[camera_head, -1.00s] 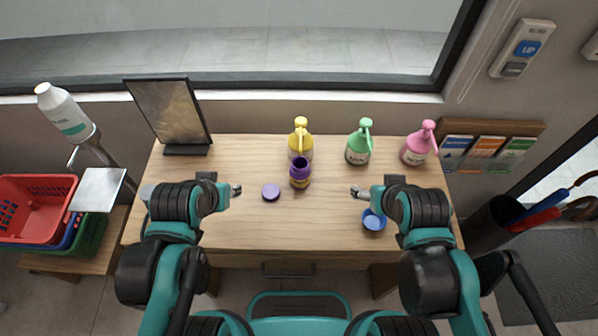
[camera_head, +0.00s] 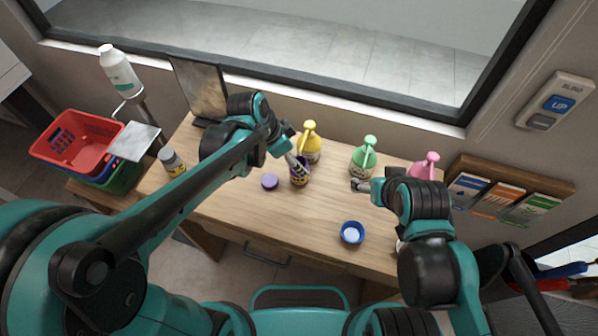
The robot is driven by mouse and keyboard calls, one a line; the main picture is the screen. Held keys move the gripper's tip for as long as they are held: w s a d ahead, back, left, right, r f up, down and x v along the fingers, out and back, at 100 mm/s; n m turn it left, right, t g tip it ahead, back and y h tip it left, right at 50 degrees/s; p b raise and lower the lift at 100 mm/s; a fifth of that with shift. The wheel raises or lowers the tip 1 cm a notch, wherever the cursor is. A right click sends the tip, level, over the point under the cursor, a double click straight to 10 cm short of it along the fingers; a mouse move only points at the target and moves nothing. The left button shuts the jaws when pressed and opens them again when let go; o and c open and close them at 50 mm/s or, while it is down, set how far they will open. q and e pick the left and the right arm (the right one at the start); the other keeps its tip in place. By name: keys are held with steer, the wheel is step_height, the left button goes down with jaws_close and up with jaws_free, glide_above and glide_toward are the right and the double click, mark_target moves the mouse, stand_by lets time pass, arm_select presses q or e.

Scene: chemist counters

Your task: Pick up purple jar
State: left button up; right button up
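The purple jar (camera_head: 299,178) stands upright on the wooden counter, open at the top, with a yellow band on its label. My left gripper (camera_head: 299,164) reaches in from the left and is at the jar's upper rim, hiding part of its mouth. I cannot tell whether its fingers are around the jar or only touching it. A purple lid (camera_head: 270,182) lies flat to the left of the jar. My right gripper (camera_head: 360,185) is to the right of the jar, apart from it, with its fingers open and empty.
Yellow (camera_head: 309,145), green (camera_head: 364,158) and pink (camera_head: 427,168) pump bottles stand along the back. A blue lid or dish (camera_head: 352,232) lies near the front. The counter's (camera_head: 300,212) front middle is clear.

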mark_target(296, 180)
arm_select(q)
steer(key=b+x, duration=0.2)
steer(key=x, duration=0.3)
steer(key=shift+w+a+f, duration=0.1)
steer(key=shift+w+f, duration=0.05)
steer(key=shift+w, duration=0.05)
steer(key=c, duration=1.4)
steer(key=shift+c, duration=0.2)
